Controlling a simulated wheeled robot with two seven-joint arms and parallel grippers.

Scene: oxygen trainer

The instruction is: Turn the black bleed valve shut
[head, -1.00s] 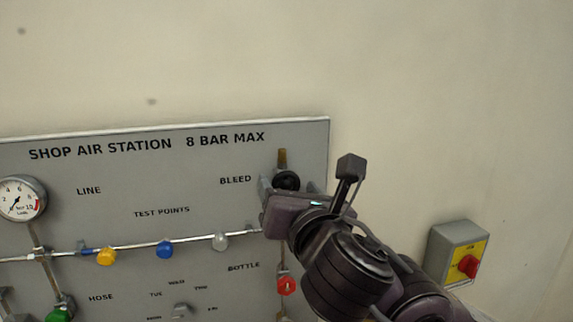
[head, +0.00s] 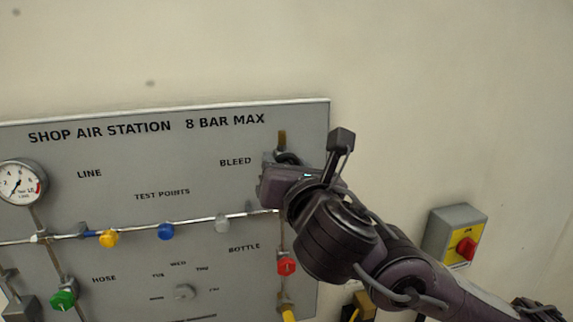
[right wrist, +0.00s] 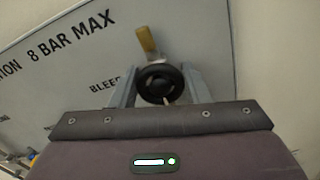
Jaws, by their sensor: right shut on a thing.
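The black bleed valve (right wrist: 160,84) is a round knob at the upper right of the grey panel, beside the word BLEED. In the right wrist view it sits between the two fingers of my right gripper (right wrist: 160,90), which is shut on it. A short brass stub (right wrist: 146,39) stands above the knob. In the head view my right gripper (head: 277,172) covers most of the knob, and only a dark edge of it (head: 288,158) shows. My left gripper is not in view.
The grey panel (head: 110,200) carries a gauge (head: 20,183), yellow (head: 109,239) and blue (head: 166,231) knobs, a red bottle valve (head: 287,266) below my gripper and a green hose valve (head: 62,300).

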